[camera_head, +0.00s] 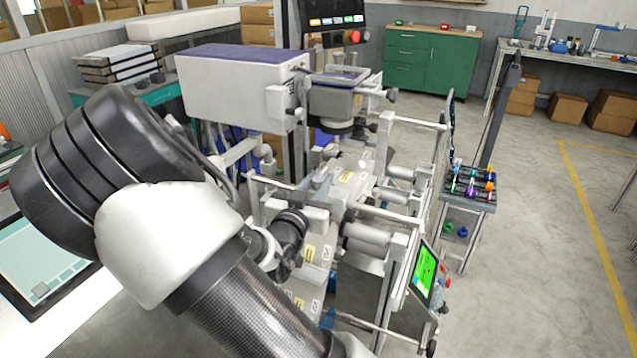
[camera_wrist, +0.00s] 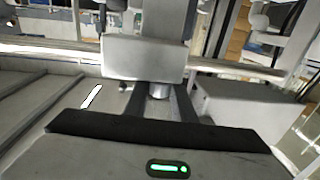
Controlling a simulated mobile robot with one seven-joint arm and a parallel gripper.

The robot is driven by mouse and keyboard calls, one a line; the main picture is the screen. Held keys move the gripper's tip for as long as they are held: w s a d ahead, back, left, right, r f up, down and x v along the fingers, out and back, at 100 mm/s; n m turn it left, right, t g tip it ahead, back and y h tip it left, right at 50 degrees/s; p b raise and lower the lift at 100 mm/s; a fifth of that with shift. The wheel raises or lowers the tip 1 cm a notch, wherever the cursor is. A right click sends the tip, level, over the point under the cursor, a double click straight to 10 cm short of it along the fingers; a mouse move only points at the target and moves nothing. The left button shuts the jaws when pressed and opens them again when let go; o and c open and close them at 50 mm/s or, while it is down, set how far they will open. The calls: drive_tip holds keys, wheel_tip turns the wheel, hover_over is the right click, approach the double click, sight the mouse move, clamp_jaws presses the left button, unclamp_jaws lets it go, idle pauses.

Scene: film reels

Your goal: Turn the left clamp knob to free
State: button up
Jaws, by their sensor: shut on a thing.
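In the wrist view, my gripper (camera_wrist: 158,98) has its two dark fingers either side of a small grey cylindrical knob (camera_wrist: 158,91), shut on it. The knob sits just below a pale grey metal block (camera_wrist: 143,58), which hides part of it and the fingertips. I cannot tell from the view how far the knob is turned. In the head view my arm covers the lower left, and the gripper and knob cannot be made out there.
The machine (camera_head: 235,85) with rods and rollers (camera_head: 365,238) fills the middle. A green-lit screen (camera_head: 424,272) is on its right side. A small rack of coloured items (camera_head: 470,187) stands to the right. Floor on the right is open, before a green cabinet (camera_head: 430,62).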

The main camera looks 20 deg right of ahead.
drive_tip(key=n+t+y+b, duration=0.1)
drive_tip(key=n+y+b, duration=0.1)
drive_tip(key=y, duration=0.1)
drive_tip(key=n+t+y+b, duration=0.1)
drive_tip(key=shift+s+d+f+t, duration=0.1)
drive_tip(key=shift+d+f+t, duration=0.1)
drive_tip(key=shift+f+t, duration=0.1)
drive_tip(key=n+y+b, duration=0.2)
drive_tip(key=y, duration=0.1)
drive_tip(key=n+t+y+b, duration=0.1)
drive_tip(key=n+y+b, duration=0.1)
drive_tip(key=y+b, duration=0.1)
drive_tip(key=shift+d+r+n+t+y, duration=0.1)
drive_tip(key=shift+n+t+y, duration=0.25)
drive_tip(key=shift+y, duration=0.35)
drive_tip(key=n+g+y+b, duration=0.1)
drive_tip(key=n+y+b, duration=0.2)
drive_tip(key=y, duration=0.2)
drive_tip(key=shift+r, duration=0.1)
drive_tip(key=shift+a+r+n+g+y+b, duration=0.15)
drive_tip(key=shift+n+g+y+b, duration=0.3)
drive_tip(key=shift+n+y+b, duration=0.55)
drive_tip(key=shift+a+n+y, duration=0.15)
drive_tip(key=shift+n+y, duration=0.1)
drive_tip(key=shift+y, duration=0.15)
drive_tip(key=o, duration=1.1)
drive_tip(key=shift+c, duration=0.2)
